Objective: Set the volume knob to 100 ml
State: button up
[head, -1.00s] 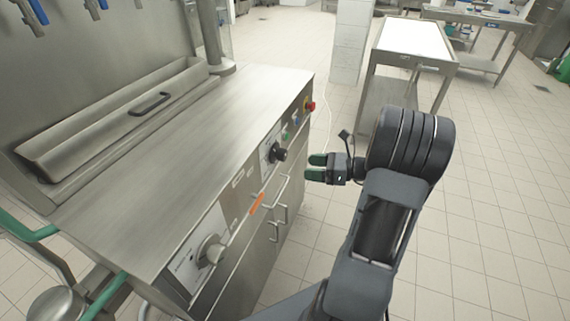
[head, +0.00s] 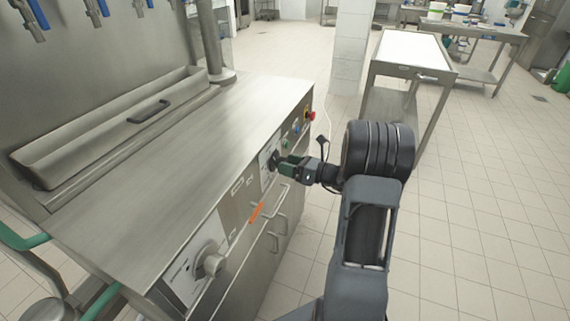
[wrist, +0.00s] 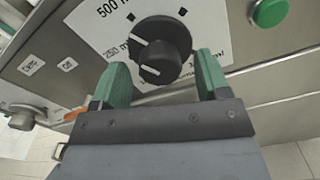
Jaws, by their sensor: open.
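The black volume knob (wrist: 160,48) sits on a white dial plate (wrist: 90,22) with printed marks, of which "500 m" and a "250 m" mark can be read in the wrist view. White lines on the knob point to the left, near the 250 mark. A 100 ml mark cannot be made out. My gripper (wrist: 160,80) is open, its green fingers just below and to either side of the knob, without a visible grip on it. In the head view my gripper (head: 284,163) is at the machine's front panel and largely hides the knob.
A large grey knob (head: 212,264) is nearer on the same panel, with an orange tag (head: 256,212) between. A green button (wrist: 269,12) lies right of the dial. Door handles (head: 275,205) stick out below.

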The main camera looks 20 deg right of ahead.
jog(key=shift+x, duration=0.8)
jog(key=shift+c, duration=0.4)
jog(key=c, duration=0.8)
jog(key=shift+c, duration=0.2)
jog(key=shift+b, duration=0.3)
